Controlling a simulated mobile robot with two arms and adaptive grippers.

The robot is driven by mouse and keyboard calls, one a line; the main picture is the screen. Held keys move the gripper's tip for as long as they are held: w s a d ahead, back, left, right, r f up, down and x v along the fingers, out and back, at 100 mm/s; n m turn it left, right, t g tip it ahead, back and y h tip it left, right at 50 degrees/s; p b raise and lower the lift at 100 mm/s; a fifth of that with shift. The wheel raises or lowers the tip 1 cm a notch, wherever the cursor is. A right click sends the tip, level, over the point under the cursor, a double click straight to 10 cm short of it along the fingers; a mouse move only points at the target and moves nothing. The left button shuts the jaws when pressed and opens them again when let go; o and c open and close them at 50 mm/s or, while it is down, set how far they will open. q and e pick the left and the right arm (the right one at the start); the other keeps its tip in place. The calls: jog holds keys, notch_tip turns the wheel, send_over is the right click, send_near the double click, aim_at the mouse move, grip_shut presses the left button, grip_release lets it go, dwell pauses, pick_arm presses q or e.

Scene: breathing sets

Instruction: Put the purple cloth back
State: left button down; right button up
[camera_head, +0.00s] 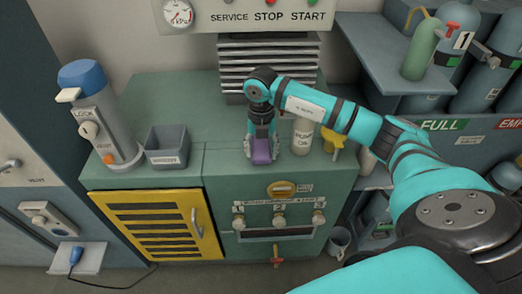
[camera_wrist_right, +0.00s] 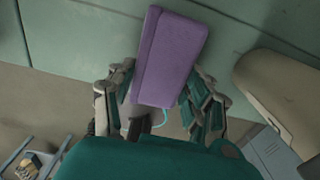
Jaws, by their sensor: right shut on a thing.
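The purple cloth (camera_head: 262,152) is a folded block at the front edge of the green cabinet top. In the right wrist view the purple cloth (camera_wrist_right: 168,58) sits between the fingers. My right gripper (camera_head: 261,146) points down over the cabinet's front edge and is shut on the cloth; its fingers also show in the wrist view (camera_wrist_right: 163,103). I cannot tell whether the cloth touches the cabinet top. My left gripper is not in view.
A grey open bin (camera_head: 167,147) and a grey cylinder with a blue cap (camera_head: 100,110) stand to the left. A pale bottle (camera_head: 302,136) and a yellow funnel-like item (camera_head: 332,138) stand close on the right. The cabinet top (camera_head: 205,110) is clear behind the bin.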

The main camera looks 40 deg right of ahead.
aim_at(261, 150)
jog(key=shift+f, duration=0.75)
jog(key=shift+f, duration=0.1)
jog(key=o, duration=1.1)
notch_tip(261, 150, up, 8)
jog(key=shift+f+b, duration=0.1)
jog(key=shift+b, duration=0.2)
